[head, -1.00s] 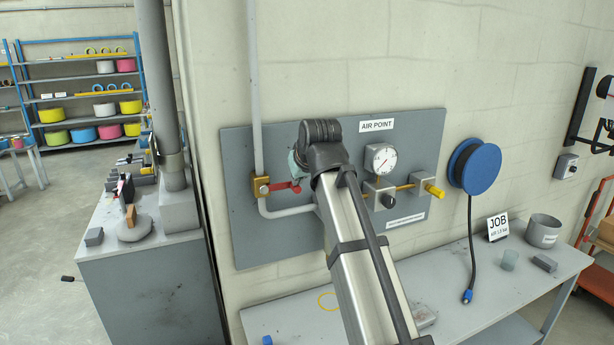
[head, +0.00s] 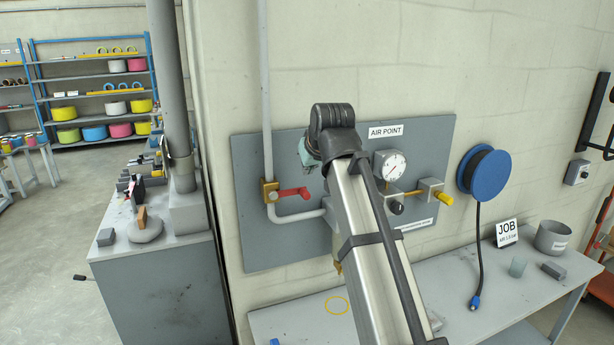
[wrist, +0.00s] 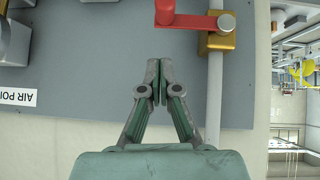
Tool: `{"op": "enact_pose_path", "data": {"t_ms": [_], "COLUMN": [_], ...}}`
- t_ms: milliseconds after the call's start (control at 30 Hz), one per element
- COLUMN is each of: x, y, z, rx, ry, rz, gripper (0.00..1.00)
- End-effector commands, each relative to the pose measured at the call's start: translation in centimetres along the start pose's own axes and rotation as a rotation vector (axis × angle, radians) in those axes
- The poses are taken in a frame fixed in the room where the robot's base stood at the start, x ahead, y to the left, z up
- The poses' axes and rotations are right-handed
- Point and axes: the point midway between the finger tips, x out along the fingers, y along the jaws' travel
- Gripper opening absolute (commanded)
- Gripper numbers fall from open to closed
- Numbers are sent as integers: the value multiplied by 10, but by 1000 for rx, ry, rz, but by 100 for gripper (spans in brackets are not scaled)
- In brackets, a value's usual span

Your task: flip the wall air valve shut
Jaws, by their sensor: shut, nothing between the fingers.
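The wall air valve has a brass body (head: 270,191) on the vertical grey pipe. Its red lever (head: 292,193) points sideways to the right, across the pipe's line. The wrist view shows the red lever (wrist: 190,20) and brass body (wrist: 220,38) at the top, beyond my fingertips. My gripper (wrist: 158,80) is shut and empty, with a visible gap between its fingertips and the lever. In the head view only a green part of my gripper (head: 308,153) shows, above the lever; my arm hides the fingers.
The grey panel (head: 255,245) carries a pressure gauge (head: 390,165) and a yellow-knobbed fitting (head: 443,198) to the right. A blue hose reel (head: 489,175) hangs further right. A bench (head: 290,322) stands below. A thick grey column (head: 170,90) stands left.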

Motion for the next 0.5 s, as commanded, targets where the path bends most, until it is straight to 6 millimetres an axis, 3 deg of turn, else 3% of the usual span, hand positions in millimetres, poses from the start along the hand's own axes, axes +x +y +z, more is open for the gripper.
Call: {"op": "enact_pose_path", "data": {"t_ms": [300, 500], "x": [-53, -76], "y": [3, 5], "z": [4, 3], "rx": [0, 0], "ry": [2, 2], "rz": [0, 1], "gripper": [0, 0]}}
